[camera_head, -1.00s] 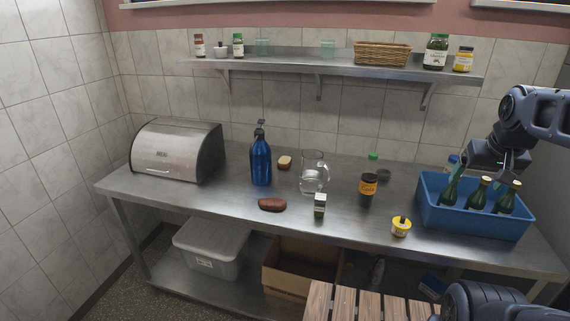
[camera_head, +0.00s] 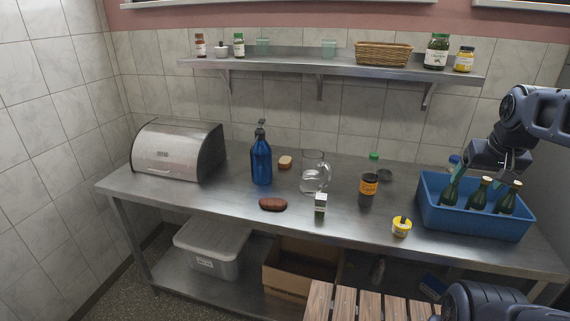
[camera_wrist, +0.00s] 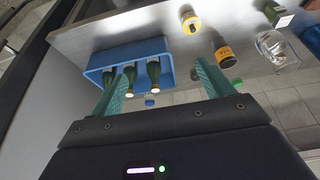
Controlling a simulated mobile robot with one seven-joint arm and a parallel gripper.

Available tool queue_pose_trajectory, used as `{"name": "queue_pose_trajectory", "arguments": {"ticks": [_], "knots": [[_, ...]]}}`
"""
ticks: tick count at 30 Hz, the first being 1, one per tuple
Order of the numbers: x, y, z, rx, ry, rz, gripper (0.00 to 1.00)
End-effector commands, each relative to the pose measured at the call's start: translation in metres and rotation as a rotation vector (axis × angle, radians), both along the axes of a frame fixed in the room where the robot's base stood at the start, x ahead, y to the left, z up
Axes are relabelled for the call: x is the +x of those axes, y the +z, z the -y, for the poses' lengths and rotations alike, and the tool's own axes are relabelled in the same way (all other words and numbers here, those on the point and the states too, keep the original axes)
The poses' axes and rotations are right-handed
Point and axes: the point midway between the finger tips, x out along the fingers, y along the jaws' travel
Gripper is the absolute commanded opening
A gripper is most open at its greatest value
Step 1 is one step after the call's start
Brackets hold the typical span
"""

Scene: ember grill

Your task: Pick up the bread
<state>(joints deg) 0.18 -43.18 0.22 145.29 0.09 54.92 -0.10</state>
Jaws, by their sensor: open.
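A dark reddish-brown, ridged loaf-like piece (camera_head: 272,204) lies near the front edge of the steel counter, left of centre. A smaller tan piece with a brown edge (camera_head: 285,162) sits farther back, between the blue bottle and the glass jug. I cannot tell for certain which is the bread. My gripper (camera_head: 485,166) is at the far right, above the blue crate and well away from both pieces. In the wrist view my gripper (camera_wrist: 162,82) shows its two teal fingers apart with nothing held. Neither piece can be made out there.
The blue crate (camera_head: 475,225) holds green bottles under my gripper. A bread box (camera_head: 178,152) is at left. A shelf (camera_head: 300,65) hangs above.

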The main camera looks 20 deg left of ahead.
Motion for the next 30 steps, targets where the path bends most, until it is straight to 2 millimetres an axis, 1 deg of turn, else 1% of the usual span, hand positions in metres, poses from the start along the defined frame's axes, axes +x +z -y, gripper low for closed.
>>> {"name": "queue_pose_trajectory", "arguments": {"ticks": [2,5,8,14,20,23,24,26,30], "knots": [[0.005,0.003,-0.001,-0.004,0.005,-0.002,0.80],[0.020,0.013,-0.006,-0.017,0.018,-0.007,0.80],[0.044,0.027,-0.015,-0.041,0.038,-0.012,0.80],[0.102,0.055,-0.042,-0.090,0.085,-0.018,0.80],[0.161,0.075,-0.079,-0.133,0.134,-0.016,0.80],[0.189,0.082,-0.103,-0.152,0.159,-0.013,0.80],[0.201,0.084,-0.112,-0.157,0.169,-0.012,0.80],[0.218,0.087,-0.128,-0.169,0.185,-0.009,0.80],[0.255,0.090,-0.168,-0.188,0.220,-0.002,0.80]]}}
